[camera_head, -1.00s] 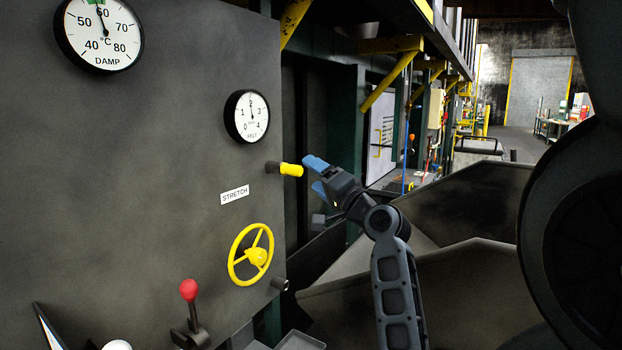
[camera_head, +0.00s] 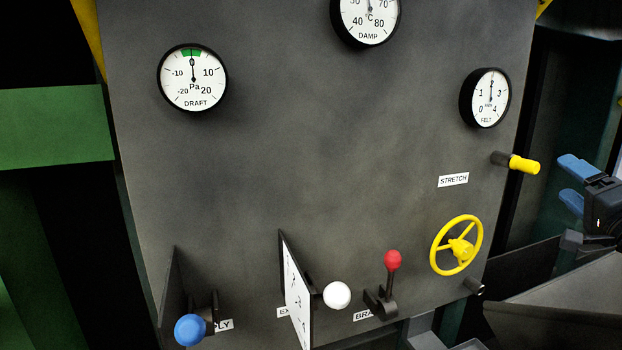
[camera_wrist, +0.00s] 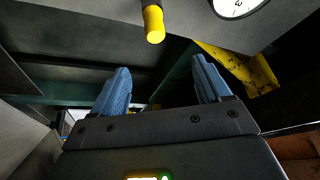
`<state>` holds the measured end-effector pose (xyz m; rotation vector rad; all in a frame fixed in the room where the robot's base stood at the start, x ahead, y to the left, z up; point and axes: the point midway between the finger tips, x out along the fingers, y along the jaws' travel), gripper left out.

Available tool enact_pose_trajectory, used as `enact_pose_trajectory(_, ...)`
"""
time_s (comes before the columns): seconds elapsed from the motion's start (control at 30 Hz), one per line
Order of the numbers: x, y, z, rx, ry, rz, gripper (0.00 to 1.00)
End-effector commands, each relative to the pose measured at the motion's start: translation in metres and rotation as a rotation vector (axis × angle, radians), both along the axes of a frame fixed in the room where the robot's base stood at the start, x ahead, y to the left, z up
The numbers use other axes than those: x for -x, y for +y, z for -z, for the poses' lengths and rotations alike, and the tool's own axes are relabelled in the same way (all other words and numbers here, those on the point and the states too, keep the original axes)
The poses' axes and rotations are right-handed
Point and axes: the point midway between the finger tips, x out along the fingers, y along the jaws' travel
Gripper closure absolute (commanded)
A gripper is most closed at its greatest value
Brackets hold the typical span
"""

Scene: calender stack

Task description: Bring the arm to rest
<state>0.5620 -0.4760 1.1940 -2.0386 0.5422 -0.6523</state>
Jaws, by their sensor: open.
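My gripper (camera_head: 571,184) is at the right edge of the head view, with two blue fingers spread apart and nothing between them. It is to the right of the yellow-tipped stretch handle (camera_head: 523,164) and apart from it. In the wrist view my gripper (camera_wrist: 162,92) also shows open and empty, with the yellow handle tip (camera_wrist: 154,26) beyond the fingers. Most of my arm is outside the head view.
A grey panel (camera_head: 300,150) carries the draft gauge (camera_head: 192,78), the damp gauge (camera_head: 368,15), the felt gauge (camera_head: 487,97), a yellow handwheel (camera_head: 457,246), a red-knobbed lever (camera_head: 391,262), a white knob (camera_head: 337,295) and a blue knob (camera_head: 190,330). Grey slanted surfaces (camera_head: 570,300) lie below my gripper.

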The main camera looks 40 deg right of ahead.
Motion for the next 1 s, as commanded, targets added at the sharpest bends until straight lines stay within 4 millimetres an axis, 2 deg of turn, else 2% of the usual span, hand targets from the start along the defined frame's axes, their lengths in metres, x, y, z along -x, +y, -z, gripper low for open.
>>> enact_pose_trajectory(0.13,-0.006,0.008,0.012,-0.006,0.017,-0.002,0.23)
enact_pose_trajectory(0.27,-0.025,0.036,0.050,-0.015,0.078,-0.007,0.23)
enact_pose_trajectory(0.43,-0.049,0.100,0.117,-0.001,0.211,-0.024,0.23)
enact_pose_trajectory(0.63,-0.053,0.185,0.179,0.072,0.376,-0.068,0.23)
enact_pose_trajectory(0.8,-0.038,0.256,0.217,0.172,0.510,-0.129,0.23)
enact_pose_trajectory(1.0,-0.002,0.334,0.243,0.330,0.645,-0.229,0.23)
